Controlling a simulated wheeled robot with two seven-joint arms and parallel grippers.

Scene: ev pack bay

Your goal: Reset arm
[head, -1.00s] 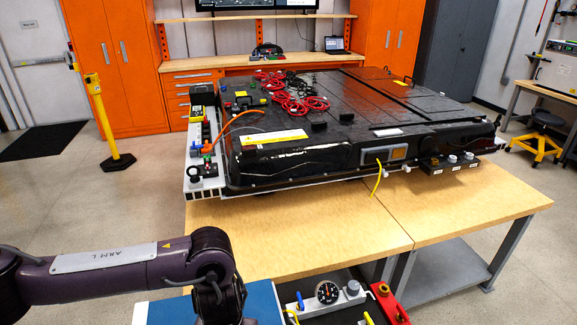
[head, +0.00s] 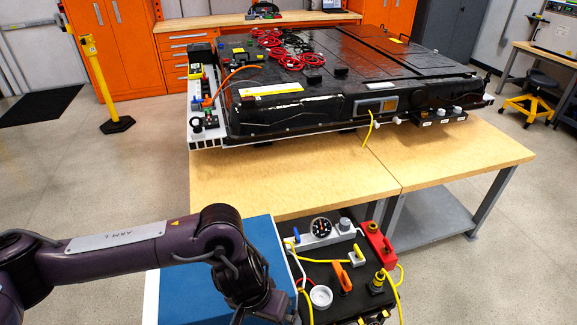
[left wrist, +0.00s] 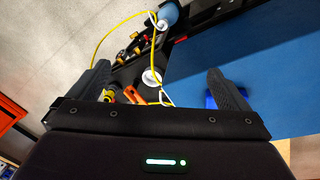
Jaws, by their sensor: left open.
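My left arm (head: 130,245) reaches in from the left in the head view and bends down at the blue surface (head: 190,275). Its gripper fingertips are out of the head view. In the left wrist view my left gripper (left wrist: 160,85) is open, its two dark fingers wide apart with nothing between them. Beyond the fingers lie the blue surface (left wrist: 265,80), a white round cup (left wrist: 151,77) and a yellow cable (left wrist: 105,38). My right gripper shows in no view.
A black tool deck with a gauge (head: 320,227), an orange handle (head: 343,277) and a red block (head: 376,243) stands beside the blue surface. A large black battery pack (head: 340,85) rests on a wooden bench (head: 300,185). A yellow post (head: 100,80) stands at left.

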